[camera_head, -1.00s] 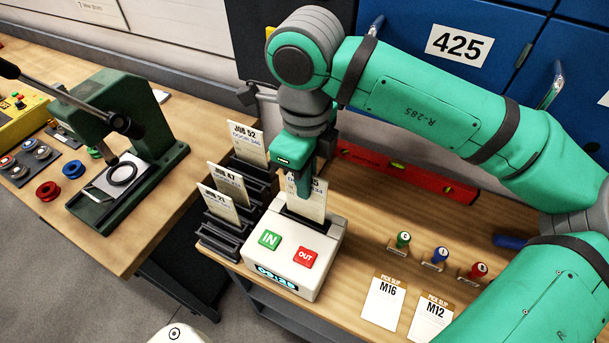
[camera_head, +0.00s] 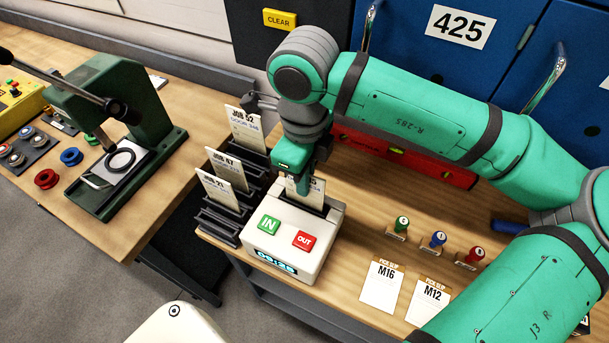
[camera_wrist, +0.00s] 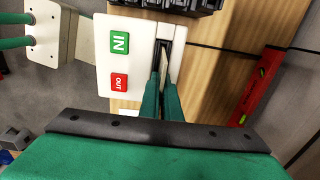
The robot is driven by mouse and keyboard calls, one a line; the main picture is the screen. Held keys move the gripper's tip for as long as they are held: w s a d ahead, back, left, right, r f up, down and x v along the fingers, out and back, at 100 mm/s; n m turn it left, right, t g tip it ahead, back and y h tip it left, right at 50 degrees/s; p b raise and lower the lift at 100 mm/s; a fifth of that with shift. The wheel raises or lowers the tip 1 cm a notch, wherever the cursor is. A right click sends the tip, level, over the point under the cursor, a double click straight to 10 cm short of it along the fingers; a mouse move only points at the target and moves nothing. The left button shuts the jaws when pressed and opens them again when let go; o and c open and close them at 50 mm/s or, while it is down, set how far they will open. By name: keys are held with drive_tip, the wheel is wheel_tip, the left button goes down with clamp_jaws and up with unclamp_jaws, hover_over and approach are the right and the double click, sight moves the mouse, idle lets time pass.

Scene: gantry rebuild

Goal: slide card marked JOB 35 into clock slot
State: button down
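The white time clock (camera_head: 286,234) stands on the wooden bench, with a green IN button, a red OUT button and a lit display. My gripper (camera_head: 303,188) is above its back part, shut on a white card (camera_head: 317,194). The card is upright with its lower part in the clock slot. My fingers hide most of its print, so I cannot read the full job number. In the wrist view, my fingers (camera_wrist: 162,98) pinch the card (camera_wrist: 165,62), seen nearly edge-on and in line with the dark slot of the clock (camera_wrist: 141,62).
A dark rack (camera_head: 222,222) left of the clock holds cards JOB 52 (camera_head: 245,130), JOB 47 (camera_head: 228,169) and another. Stamps (camera_head: 438,240) and slips M16 (camera_head: 382,286) and M12 (camera_head: 429,302) lie to the right. A red level (camera_head: 430,168) lies behind.

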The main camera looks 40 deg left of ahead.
drive_tip(key=shift+f, duration=0.1)
drive_tip(key=c, duration=1.9)
unclamp_jaws()
wheel_tip(320, 180, up, 11)
drive_tip(key=shift+f, duration=0.1)
